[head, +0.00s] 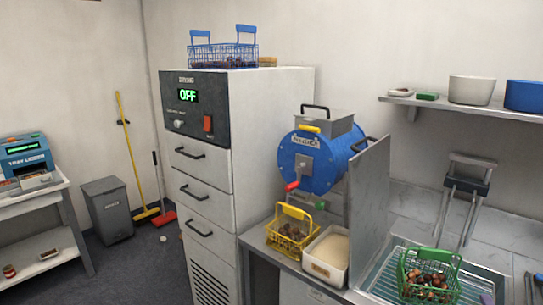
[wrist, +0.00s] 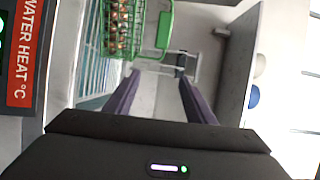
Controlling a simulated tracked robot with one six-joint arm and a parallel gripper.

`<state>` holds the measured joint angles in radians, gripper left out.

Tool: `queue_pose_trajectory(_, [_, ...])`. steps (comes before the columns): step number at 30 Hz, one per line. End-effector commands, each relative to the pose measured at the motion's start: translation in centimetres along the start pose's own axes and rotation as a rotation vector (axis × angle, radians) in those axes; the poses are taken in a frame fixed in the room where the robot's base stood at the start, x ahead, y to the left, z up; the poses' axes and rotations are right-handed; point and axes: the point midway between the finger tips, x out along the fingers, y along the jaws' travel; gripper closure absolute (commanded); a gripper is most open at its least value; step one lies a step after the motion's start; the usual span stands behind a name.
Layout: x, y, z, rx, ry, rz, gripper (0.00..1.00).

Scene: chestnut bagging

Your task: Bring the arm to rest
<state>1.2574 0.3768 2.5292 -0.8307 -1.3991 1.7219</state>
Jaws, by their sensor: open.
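My gripper (wrist: 158,82) shows in the wrist view, its two purple fingers spread apart with nothing between them. The green basket (wrist: 163,30) of chestnuts is beyond the fingertips, toward the top of that view and apart from them. There the green basket (head: 404,272) sits at the lower right on a ribbed metal drainer (head: 375,293).
A red WATER HEAT panel (wrist: 22,52) is close at the left of the wrist view. A grey metal frame (head: 470,180) stands behind the drainer. An upright metal panel (head: 368,205), white tub (head: 327,255), yellow basket (head: 296,212) and blue drum (head: 318,160) stand further left.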

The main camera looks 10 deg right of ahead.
Motion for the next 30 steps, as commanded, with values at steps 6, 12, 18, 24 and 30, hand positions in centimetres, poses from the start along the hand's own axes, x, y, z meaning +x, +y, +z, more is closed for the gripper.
queue_pose_trajectory(6, [1.3, -0.4, 1.3, -0.094, -0.011, 0.045, 0.50])
queue_pose_trajectory(12, [2.5, -0.7, 2.7, -0.203, -0.018, 0.101, 0.50])
queue_pose_trajectory(18, [3.9, -1.6, 4.7, -0.361, -0.031, 0.176, 0.50])
queue_pose_trajectory(24, [5.0, -3.0, 8.1, -0.582, -0.064, 0.281, 0.50])
queue_pose_trajectory(30, [4.8, -4.6, 11.8, -0.783, -0.115, 0.379, 0.50])
